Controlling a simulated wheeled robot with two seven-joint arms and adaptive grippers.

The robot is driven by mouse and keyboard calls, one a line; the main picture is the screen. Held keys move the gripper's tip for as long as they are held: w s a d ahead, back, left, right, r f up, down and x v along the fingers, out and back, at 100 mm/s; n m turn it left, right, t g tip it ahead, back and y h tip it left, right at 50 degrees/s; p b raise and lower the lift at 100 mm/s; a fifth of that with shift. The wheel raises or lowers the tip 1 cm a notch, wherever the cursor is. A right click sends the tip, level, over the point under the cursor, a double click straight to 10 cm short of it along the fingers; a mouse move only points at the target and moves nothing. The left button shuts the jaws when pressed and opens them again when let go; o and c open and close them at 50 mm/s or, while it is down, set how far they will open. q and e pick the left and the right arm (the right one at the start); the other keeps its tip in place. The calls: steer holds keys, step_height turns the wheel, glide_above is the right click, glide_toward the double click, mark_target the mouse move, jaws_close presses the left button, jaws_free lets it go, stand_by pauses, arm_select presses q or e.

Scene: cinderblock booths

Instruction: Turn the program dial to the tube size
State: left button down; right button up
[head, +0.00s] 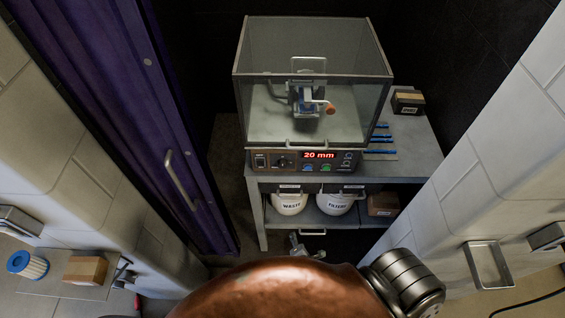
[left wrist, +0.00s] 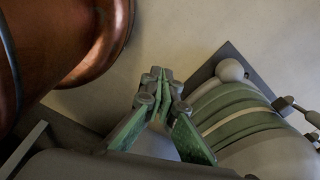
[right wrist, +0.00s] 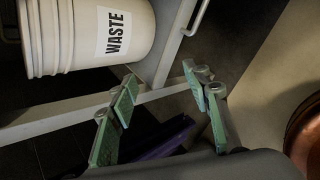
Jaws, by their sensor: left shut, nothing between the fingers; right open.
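The program dial (head: 283,161) is a small dark knob on the front panel of the glass-hooded machine, left of a red display (head: 319,155) reading "20 mm". Its pointer and markings are too small to read. Several blue tubes (head: 380,140) lie on the bench right of the machine. My right gripper (right wrist: 162,80) is open and empty in the right wrist view, low before the bench near the waste bucket (right wrist: 85,35), apart from the dial. My left gripper (left wrist: 155,78) is shut and empty beside my body, away from the machine.
The glass hood (head: 312,85) covers a clamp with an orange knob. The waste bucket and a filters bucket (head: 337,203) stand on the shelf below. A purple door (head: 130,120) is at left, white block walls (head: 490,150) at both sides. A small box (head: 408,102) sits behind the tubes.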

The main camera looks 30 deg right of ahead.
steer(key=w+r+n+t+h+p, duration=0.15)
steer(key=w+r, duration=0.25)
steer(key=r, duration=0.6)
steer(key=w+r+n+t+h+p, duration=0.1)
steer(key=w+r+n+t, duration=0.15)
steer(key=r, duration=0.65)
steer(key=n+t+h+p, duration=0.1)
steer(key=n+t+h, duration=0.15)
steer(key=n, duration=0.25)
glide_toward(283, 166)
steer(key=f, duration=0.1)
steer(key=shift+t, duration=0.45)
steer(key=p+x, duration=0.1)
steer(key=x, duration=0.2)
steer(key=p+x, duration=0.1)
steer(key=x, duration=0.3)
steer(key=shift+w+d+r, duration=0.2)
steer(key=shift+w+d, duration=0.05)
steer(key=shift+d, duration=0.05)
arm_select(q)
step_height(283, 166, up, 7)
steer(key=w, duration=0.1)
steer(key=shift+w+d, duration=0.15)
steer(key=shift+w, duration=0.15)
arm_select(e)
steer(key=shift+w+d+f, duration=0.1)
steer(key=shift+w+d, duration=0.2)
steer(key=shift+w, duration=0.25)
